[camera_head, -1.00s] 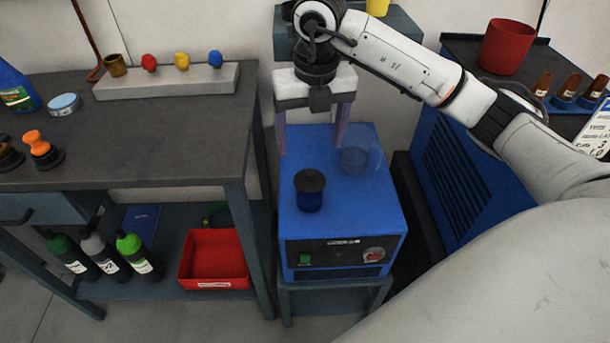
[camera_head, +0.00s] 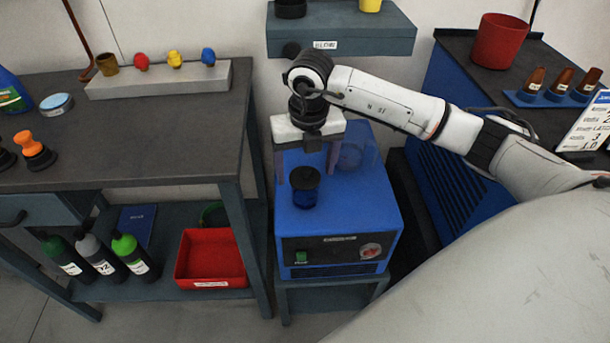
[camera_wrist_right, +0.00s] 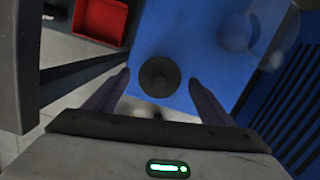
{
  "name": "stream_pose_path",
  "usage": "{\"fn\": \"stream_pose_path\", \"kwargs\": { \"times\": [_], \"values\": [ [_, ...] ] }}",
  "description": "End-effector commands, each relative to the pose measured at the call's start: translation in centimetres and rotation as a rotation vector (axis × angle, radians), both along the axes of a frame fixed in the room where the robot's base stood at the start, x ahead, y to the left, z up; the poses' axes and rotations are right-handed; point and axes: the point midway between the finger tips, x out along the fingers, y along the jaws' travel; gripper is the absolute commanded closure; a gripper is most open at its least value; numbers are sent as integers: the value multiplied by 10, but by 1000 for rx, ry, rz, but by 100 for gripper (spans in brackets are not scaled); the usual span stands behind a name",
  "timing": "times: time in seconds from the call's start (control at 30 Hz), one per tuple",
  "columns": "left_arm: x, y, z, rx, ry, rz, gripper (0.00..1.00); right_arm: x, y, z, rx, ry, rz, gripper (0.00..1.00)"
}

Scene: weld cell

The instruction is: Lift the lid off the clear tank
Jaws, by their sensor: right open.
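A small dark blue see-through tank (camera_head: 306,200) with a round black lid (camera_head: 306,177) stands upright on top of a blue machine (camera_head: 345,215). The lid sits on it. My right gripper (camera_head: 305,176) is open and points down just behind and above the lid in the head view. In the right wrist view the lid (camera_wrist_right: 159,77) shows between the two spread fingertips, with no visible contact. A clear, empty-looking round vessel (camera_head: 355,152) stands behind to the right on the machine; its edges are faint. My left gripper is not in view.
A grey workbench (camera_head: 130,130) with a red tray (camera_head: 211,258) on its lower shelf stands to the left. A wall shelf (camera_head: 345,30) is behind. A larger blue unit (camera_head: 440,150) carrying a red bucket (camera_head: 500,42) is on the right. The machine's front top is clear.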

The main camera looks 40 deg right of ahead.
Motion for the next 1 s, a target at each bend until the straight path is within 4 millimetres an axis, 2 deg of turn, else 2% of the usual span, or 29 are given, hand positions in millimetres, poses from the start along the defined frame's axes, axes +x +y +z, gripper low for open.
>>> {"fn": "stream_pose_path", "kwargs": {
  "times": [0.03, 0.3, 0.67, 0.77, 1.0],
  "values": [
    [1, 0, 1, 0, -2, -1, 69, 0, 0, 0, 0, 0, 0, 24],
    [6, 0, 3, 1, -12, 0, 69, 0, 0, 0, 0, 0, 1, 67],
    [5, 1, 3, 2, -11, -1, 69, 0, 0, 5, 0, -1, 0, 68],
    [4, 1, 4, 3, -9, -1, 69, 1, 0, 17, 0, -3, 1, 68],
    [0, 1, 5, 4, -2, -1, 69, 1, 0, 66, 0, -4, 0, 68]
  ]
}}
